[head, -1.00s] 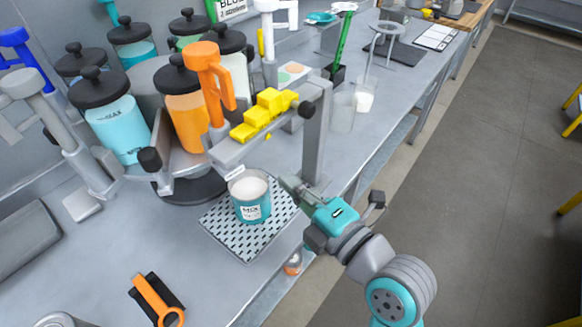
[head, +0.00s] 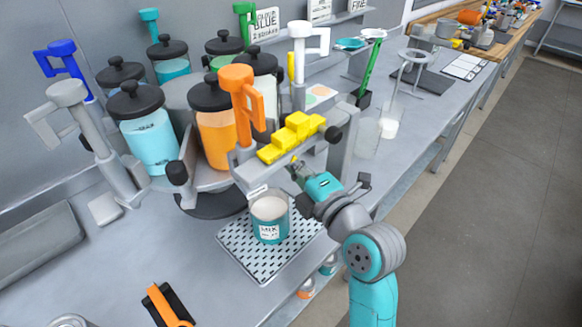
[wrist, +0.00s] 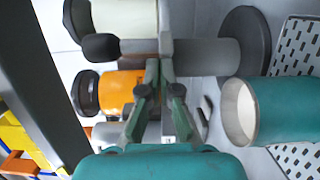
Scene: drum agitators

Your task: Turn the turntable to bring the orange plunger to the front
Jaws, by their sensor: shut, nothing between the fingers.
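The orange plunger (head: 241,92) stands upright at the front of the turntable, just beside the orange jar (head: 216,137). The turntable's dark round base (head: 212,204) shows below the jars. The jar ring also carries a light-blue jar (head: 149,138) on the left and a cream jar (head: 259,84) behind. My gripper (head: 296,166) is shut and empty, below the yellow stepped block and above the MIX cup (head: 270,218). In the wrist view my shut fingertips (wrist: 164,68) overlap the view of the orange jar (wrist: 118,90) and a grey post (wrist: 205,57); contact cannot be told.
A grey bar holding a yellow stepped block (head: 291,137) crosses just above my gripper. A black knob (head: 177,172) sticks out left of it. The MIX cup stands on a perforated mat (head: 240,250). Blue (head: 65,55) and white (head: 302,55) plungers stand either side.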

